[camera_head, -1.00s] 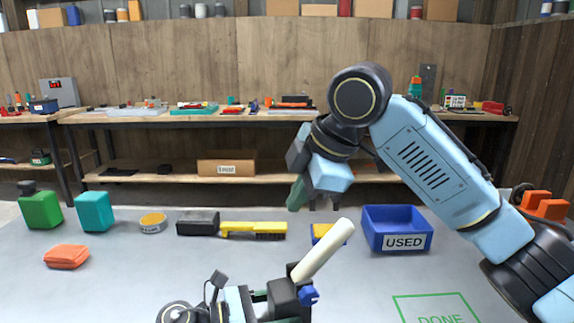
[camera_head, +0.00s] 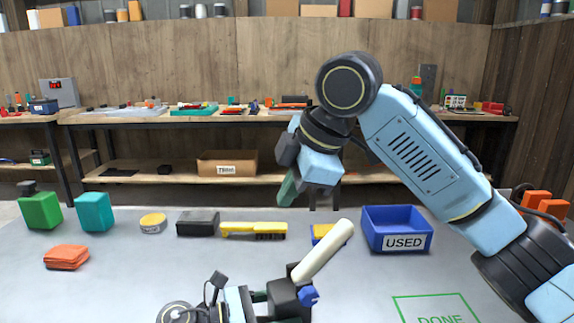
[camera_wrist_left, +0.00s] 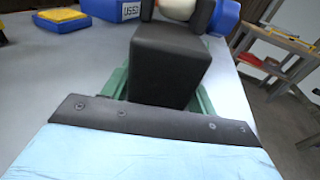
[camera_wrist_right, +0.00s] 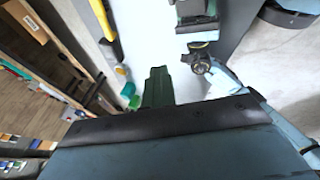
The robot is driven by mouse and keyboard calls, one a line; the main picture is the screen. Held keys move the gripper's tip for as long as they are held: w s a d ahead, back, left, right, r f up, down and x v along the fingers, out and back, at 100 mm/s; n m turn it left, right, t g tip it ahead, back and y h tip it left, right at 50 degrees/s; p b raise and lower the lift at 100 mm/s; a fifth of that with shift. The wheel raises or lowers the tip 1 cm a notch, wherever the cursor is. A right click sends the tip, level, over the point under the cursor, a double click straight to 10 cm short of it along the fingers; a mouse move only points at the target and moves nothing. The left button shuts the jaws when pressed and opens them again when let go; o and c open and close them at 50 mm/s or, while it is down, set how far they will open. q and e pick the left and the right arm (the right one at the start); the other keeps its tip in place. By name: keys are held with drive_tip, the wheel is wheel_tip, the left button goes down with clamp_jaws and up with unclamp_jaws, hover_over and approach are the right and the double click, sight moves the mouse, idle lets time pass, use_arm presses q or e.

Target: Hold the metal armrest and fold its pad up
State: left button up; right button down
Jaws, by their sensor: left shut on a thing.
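The armrest has a dark block (camera_head: 286,294), a long cream pad (camera_head: 325,250) slanting up to the right, and a blue knob (camera_head: 308,296). My left gripper (camera_head: 270,297) is shut on the dark block. In the left wrist view the block (camera_wrist_left: 170,65) sits between the green fingers, with the pad (camera_wrist_left: 178,8) and knob (camera_wrist_left: 226,16) partly visible behind it. My right gripper (camera_head: 288,189) is in the air above the table's far side, behind and left of the pad's upper end, touching nothing. Its green fingers (camera_wrist_right: 157,85) look closed together and empty.
A blue USED bin (camera_head: 397,229) stands right of the pad. A yellow-topped blue item (camera_head: 321,233) is partly behind the pad. A yellow brush (camera_head: 253,230), black box (camera_head: 198,222), round tin (camera_head: 153,222), and orange cloths (camera_head: 67,257) lie left. A green DONE outline (camera_head: 437,308) is clear.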

drive_tip(key=shift+s+a+r, duration=0.15)
drive_tip(key=shift+a+r, duration=0.35)
drive_tip(key=shift+a, duration=0.05)
drive_tip(key=shift+a, duration=0.1)
drive_tip(key=shift+s+a+r, duration=0.2)
drive_tip(key=shift+a+r, duration=0.35)
drive_tip(key=shift+a+r, duration=0.1)
idle(0.4)
drive_tip(key=shift+s+a+r, duration=0.25)
drive_tip(key=shift+a+r, duration=0.2)
drive_tip(key=shift+a, duration=0.1)
drive_tip(key=c, duration=0.8)
unclamp_jaws()
drive_tip(key=shift+c, duration=0.2)
drive_tip(key=shift+r, duration=0.1)
